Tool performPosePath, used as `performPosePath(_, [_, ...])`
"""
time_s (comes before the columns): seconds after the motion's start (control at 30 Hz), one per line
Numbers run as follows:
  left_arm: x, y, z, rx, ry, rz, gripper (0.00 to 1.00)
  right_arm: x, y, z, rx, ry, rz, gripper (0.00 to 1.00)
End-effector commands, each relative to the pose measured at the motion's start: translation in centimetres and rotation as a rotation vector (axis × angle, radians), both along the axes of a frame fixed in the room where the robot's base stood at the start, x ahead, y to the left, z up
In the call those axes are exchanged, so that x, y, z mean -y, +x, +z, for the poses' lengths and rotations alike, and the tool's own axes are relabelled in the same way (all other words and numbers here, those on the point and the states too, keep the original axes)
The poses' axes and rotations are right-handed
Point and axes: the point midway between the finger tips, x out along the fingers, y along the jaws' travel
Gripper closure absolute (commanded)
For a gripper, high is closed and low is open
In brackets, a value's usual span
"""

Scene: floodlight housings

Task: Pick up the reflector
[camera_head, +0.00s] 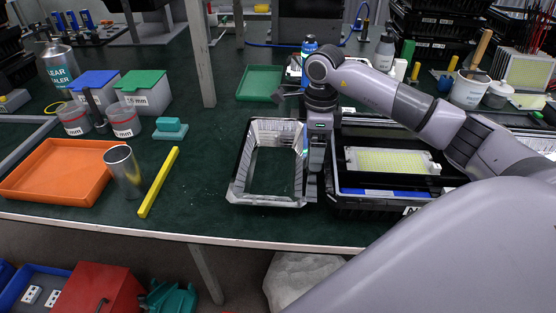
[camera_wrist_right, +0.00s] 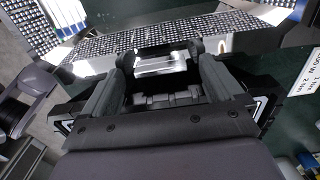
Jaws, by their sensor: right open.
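The reflector (camera_head: 246,186) is a shiny silver rectangular frame with sloped walls and an open middle, lying on the green table in the head view. My right gripper (camera_head: 317,190) points down at its right wall, between it and the black housing (camera_head: 375,203). In the right wrist view my right gripper (camera_wrist_right: 158,55) is open, with a bright part of the reflector (camera_wrist_right: 160,66) showing between its fingers. The fingertips are close to it; whether they touch it cannot be told. My left gripper is not in view.
The housing holds a light panel with yellow LEDs (camera_head: 385,161). Left are a yellow bar (camera_head: 158,182), a metal cup (camera_head: 124,172) and an orange tray (camera_head: 50,187). A green tray (camera_head: 260,83) lies behind. The table is clear between the yellow bar and reflector.

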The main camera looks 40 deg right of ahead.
Motion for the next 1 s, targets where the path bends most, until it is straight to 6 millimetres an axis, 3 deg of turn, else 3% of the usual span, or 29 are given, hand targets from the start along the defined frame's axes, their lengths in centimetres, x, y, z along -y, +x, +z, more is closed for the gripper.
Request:
performPosePath(0.2, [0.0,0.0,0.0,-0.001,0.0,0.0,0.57,0.0,0.0,-0.1,0.001,0.0,0.0,0.06])
performPosePath(0.4, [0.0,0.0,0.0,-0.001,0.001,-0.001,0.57,0.0,0.0,-0.1,0.0,0.0,0.0,0.7])
performPosePath(0.77, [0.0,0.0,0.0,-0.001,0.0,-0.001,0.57,0.0,0.1,0.3,0.003,0.0,0.0,0.7])
performPosePath(1.0, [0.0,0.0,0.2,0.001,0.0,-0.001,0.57,0.0,0.1,3.0,0.006,0.0,0.0,0.7])
